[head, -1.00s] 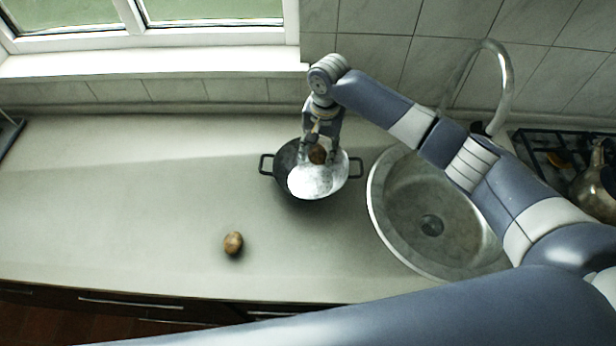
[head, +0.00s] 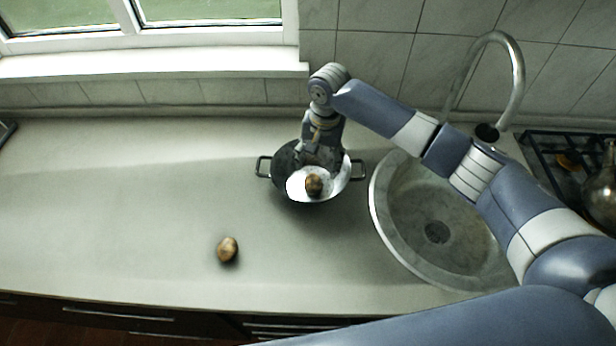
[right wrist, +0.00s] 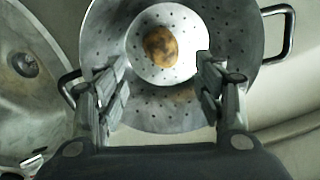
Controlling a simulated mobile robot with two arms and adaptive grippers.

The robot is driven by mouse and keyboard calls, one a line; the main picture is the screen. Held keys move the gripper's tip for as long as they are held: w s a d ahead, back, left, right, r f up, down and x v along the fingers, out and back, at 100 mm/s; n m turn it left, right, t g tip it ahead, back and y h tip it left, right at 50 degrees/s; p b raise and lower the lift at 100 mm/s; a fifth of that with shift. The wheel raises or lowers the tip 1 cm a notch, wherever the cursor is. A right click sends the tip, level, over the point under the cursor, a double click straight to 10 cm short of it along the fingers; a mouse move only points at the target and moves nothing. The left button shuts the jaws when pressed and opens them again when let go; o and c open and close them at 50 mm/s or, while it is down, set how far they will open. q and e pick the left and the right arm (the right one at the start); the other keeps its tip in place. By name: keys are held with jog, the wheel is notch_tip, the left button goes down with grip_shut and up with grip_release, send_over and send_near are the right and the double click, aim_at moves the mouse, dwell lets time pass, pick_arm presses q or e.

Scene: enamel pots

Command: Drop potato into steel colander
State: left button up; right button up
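The steel colander (head: 341,186) stands on the counter left of the sink, its two dark handles out to the sides. A brown potato (head: 313,184) lies inside on its perforated bottom; it also shows in the right wrist view (right wrist: 160,46). My right gripper (head: 321,160) is over the colander, with its fingers reaching down inside the rim. In the right wrist view the gripper (right wrist: 161,84) is open, its fingers wide apart with nothing between them. A second potato (head: 228,249) lies on the counter toward the front. My left gripper is not in view.
The round sink (head: 437,200) with a tall curved faucet (head: 517,75) is right of the colander. A stove with a kettle (head: 601,196) is at the far right. The counter (head: 120,200) left of the colander is mostly clear.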

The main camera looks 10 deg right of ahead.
jog(key=shift+r, duration=0.2)
notch_tip(320, 180, up, 12)
jog(key=shift+s+d+f, duration=0.15)
jog(key=shift+d+f, duration=0.1)
jog(key=shift+d, duration=0.1)
jog(key=shift+s+f, duration=0.1)
dwell(0.5)
